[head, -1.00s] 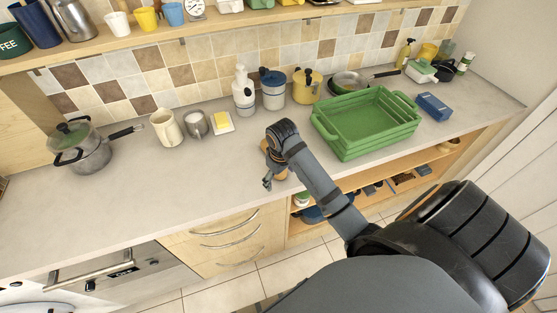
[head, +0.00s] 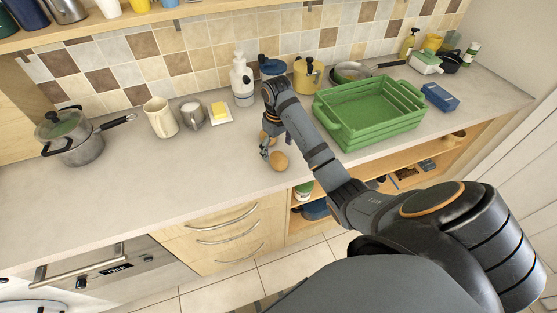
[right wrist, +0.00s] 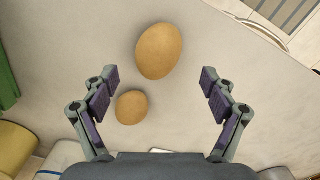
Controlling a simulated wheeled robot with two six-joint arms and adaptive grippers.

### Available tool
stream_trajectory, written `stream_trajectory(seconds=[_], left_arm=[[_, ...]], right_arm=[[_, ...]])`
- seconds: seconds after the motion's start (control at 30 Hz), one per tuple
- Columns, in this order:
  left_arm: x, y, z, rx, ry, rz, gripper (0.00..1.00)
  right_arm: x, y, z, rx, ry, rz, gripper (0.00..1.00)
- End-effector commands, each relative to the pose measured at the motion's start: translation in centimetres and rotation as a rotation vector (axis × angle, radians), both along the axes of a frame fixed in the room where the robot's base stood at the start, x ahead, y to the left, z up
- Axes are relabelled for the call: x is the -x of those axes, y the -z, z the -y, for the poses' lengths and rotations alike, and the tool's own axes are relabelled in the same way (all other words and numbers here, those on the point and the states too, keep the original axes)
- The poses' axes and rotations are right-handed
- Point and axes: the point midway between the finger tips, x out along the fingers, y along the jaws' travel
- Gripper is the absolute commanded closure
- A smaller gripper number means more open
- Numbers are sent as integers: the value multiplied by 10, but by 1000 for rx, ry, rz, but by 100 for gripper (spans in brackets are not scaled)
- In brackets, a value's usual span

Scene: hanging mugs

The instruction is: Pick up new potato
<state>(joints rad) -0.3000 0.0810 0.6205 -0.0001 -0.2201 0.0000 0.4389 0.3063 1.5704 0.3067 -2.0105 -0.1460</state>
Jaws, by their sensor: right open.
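Two brown potatoes lie on the grey counter. The larger one shows bare in the head view (head: 279,161) and in the right wrist view (right wrist: 159,51), just beyond the fingertips. The smaller, rounder one (right wrist: 131,107) lies closer to the wrist camera's lower edge, between the fingers in that picture and nearer the left finger. In the head view it is mostly hidden by my gripper. My right gripper (right wrist: 160,82) is open and empty above the counter, pointing down; it also shows in the head view (head: 266,148). My left gripper is out of view.
A green crate (head: 371,139) stands to the right of my right arm. A white dispenser (head: 242,82), a blue-lidded canister (head: 272,67) and a yellow canister (head: 308,76) stand behind. A butter dish (head: 220,113), mug (head: 193,115) and jug (head: 160,117) stand left. The front-left counter is clear.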

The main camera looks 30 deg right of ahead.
Motion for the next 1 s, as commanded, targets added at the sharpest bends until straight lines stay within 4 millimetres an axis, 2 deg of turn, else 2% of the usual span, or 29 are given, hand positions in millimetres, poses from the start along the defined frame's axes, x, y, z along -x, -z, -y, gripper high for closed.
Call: stream_trajectory(seconds=[0.17,0.4,0.5,0.73,1.0], left_arm=[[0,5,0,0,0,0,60],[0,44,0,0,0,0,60],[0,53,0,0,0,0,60],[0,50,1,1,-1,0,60],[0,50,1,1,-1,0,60]], right_arm=[[0,5,1,1,0,1,15],[3,44,3,1,0,0,15],[2,55,3,1,0,1,15],[2,51,3,0,0,2,15],[2,51,3,0,0,1,52]])
